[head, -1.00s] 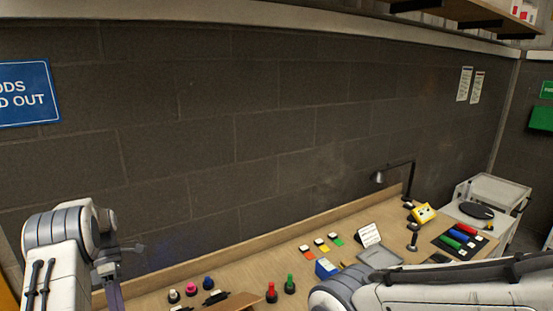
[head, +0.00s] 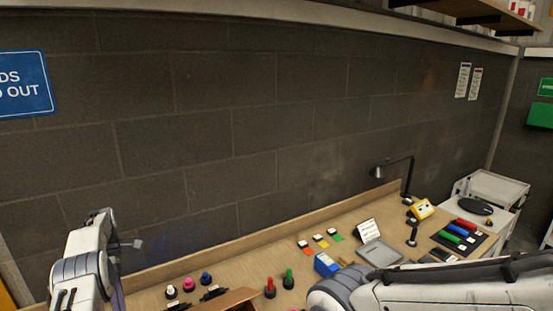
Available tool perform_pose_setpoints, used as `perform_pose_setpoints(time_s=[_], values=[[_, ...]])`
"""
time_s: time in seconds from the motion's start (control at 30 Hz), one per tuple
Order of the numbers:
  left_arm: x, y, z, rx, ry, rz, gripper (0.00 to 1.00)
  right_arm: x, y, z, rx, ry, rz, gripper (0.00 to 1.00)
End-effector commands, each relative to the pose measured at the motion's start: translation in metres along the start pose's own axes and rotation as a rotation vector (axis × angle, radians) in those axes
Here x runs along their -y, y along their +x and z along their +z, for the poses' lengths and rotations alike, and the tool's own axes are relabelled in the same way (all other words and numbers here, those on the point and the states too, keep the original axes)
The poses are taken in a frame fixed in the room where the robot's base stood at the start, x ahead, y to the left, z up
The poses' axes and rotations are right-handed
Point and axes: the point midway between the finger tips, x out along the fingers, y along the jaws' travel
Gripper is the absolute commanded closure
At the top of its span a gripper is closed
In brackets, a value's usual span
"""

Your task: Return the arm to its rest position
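My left arm (head: 90,265) rises at the lower left, in front of the left end of the wooden bench (head: 150,280). Its gripper cannot be made out; only a thin grey part shows beside the arm. My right arm (head: 420,287) lies across the lower right, over the front of the bench. Its gripper is out of the picture.
On the bench stand red (head: 270,287) and green (head: 288,279) handled tools, small knobbed pieces (head: 188,285), a blue box (head: 326,264), a grey tray (head: 379,254), a black lamp (head: 407,178) and a yellow device (head: 421,209). A white cart (head: 497,190) stands at right.

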Motion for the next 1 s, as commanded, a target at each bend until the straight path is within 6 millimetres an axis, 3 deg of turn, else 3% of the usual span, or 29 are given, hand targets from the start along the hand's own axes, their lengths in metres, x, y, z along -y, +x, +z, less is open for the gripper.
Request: perform_pose_setpoints(time_s=[0.4, 0.73, 1.0], values=[[0.0, 0.027, 0.0, 0.0, 0.0, -0.003, 0.0, -0.002, 0.024, 0.001, 0.0, 0.0, 0.0, 0.0], [0.002, 0.068, 0.0, 0.0, 0.001, -0.004, 0.0, -0.001, 0.018, 0.001, 0.0, 0.0, 0.0, 0.0], [0.002, 0.082, 0.0, 0.0, 0.001, 0.065, 0.0, -0.001, 0.016, 0.001, 0.0, 0.0, 0.0, 0.0]])
